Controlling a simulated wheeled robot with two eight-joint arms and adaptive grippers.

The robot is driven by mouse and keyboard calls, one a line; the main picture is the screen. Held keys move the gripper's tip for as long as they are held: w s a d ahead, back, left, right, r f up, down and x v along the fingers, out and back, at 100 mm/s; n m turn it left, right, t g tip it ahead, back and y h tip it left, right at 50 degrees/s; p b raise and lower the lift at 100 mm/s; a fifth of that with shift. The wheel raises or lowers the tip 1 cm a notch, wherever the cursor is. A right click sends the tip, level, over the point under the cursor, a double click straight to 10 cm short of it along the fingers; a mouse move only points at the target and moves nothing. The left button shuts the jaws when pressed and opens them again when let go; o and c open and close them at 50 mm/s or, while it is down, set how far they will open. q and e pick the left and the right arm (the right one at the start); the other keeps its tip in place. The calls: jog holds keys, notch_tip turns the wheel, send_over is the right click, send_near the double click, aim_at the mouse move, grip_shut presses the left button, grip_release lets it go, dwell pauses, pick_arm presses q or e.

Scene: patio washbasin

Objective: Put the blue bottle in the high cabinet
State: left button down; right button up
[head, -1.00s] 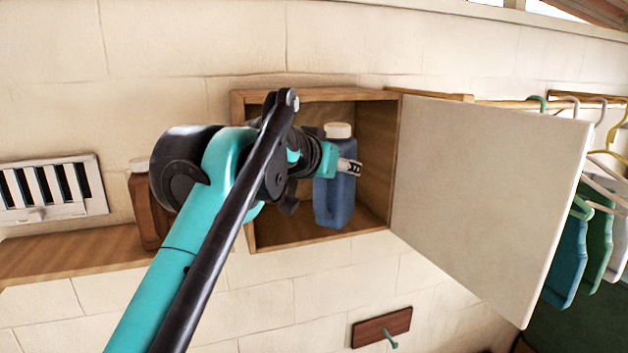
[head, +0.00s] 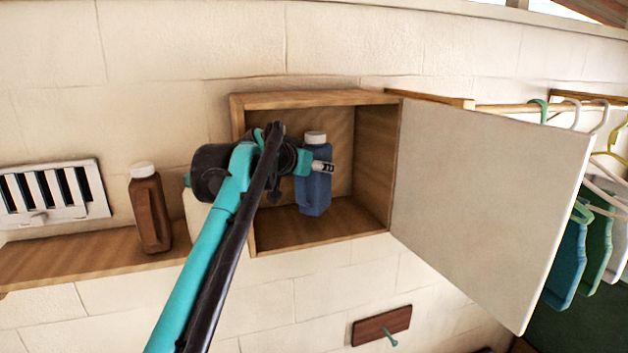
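My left gripper (head: 322,167) reaches into the cabinet from the left, with a finger across the bottle's upper front. It appears shut on the bottle, though the other finger is hidden. My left arm hides the cabinet's left part. My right gripper is not in view.
The cabinet's pale door (head: 485,200) stands open to the right. A brown bottle (head: 150,210) stands on a wooden shelf (head: 80,258) at left, near a white vent (head: 55,193). A pale object (head: 196,215) is partly behind my arm. Hangers (head: 600,190) are at far right.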

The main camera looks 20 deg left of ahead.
aim_at(314, 180)
pick_arm(q)
notch_tip(314, 180, down, 3)
jog(key=shift+r, duration=0.1)
jog(key=shift+w+a+f+p, duration=0.15)
jog(key=shift+w+f+p, duration=0.15)
jog(key=shift+f, duration=0.2)
jog(key=shift+s, duration=0.1)
jog(key=shift+f, duration=0.15)
jog(key=c, duration=0.6)
grip_release()
jog(key=shift+c, duration=0.2)
